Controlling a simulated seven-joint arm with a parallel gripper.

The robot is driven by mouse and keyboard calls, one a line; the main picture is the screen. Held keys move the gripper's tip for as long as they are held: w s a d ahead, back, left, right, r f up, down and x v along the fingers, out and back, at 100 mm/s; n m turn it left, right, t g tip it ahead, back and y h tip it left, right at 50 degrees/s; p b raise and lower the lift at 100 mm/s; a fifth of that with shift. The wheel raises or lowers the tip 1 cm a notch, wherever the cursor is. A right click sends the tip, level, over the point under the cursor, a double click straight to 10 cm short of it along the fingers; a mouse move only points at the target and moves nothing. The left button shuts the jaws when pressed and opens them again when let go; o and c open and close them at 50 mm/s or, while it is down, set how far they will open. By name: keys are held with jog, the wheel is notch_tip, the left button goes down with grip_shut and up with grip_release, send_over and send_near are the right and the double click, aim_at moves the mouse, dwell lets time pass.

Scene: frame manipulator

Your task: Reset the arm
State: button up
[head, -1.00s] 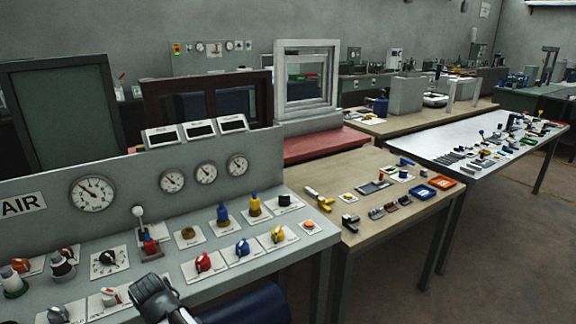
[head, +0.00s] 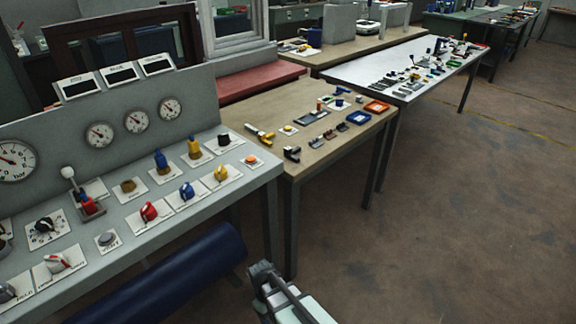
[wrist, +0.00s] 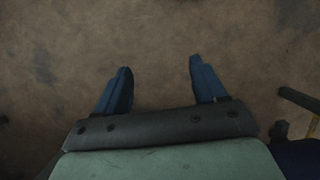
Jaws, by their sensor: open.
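My gripper (wrist: 158,80) shows in the wrist view with its two blue fingers spread well apart. Nothing is between them, and bare brown floor lies below. In the head view, part of my arm shows at the bottom centre, in front of the grey control panel and clear of it. The fingertips cannot be made out in the head view.
The grey control panel (head: 150,237) with gauges, knobs and switches stands at the left. A dark blue cylinder (head: 170,280) lies below its front edge. A wooden table (head: 335,155) and a white-topped table (head: 375,72) hold small parts. The floor (head: 470,220) at the right is open.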

jog(key=s+d+f+m+g, duration=0.1)
jog(key=s+d+f+m, duration=0.2)
jog(key=s+d, duration=0.3)
jog(key=s+d+f+m+g+y, duration=0.1)
jog(key=s+d+f+m, duration=0.2)
jog(key=s+d+f, duration=0.2)
jog(key=s+d+f+m+g+y, duration=0.1)
jog(key=s+d+f+m, duration=0.3)
jog(key=s+d, duration=0.5)
jog(key=shift+s+d+f+g, duration=0.25)
jog(key=shift+d+f+g, duration=0.15)
jog(key=shift+d, duration=0.25)
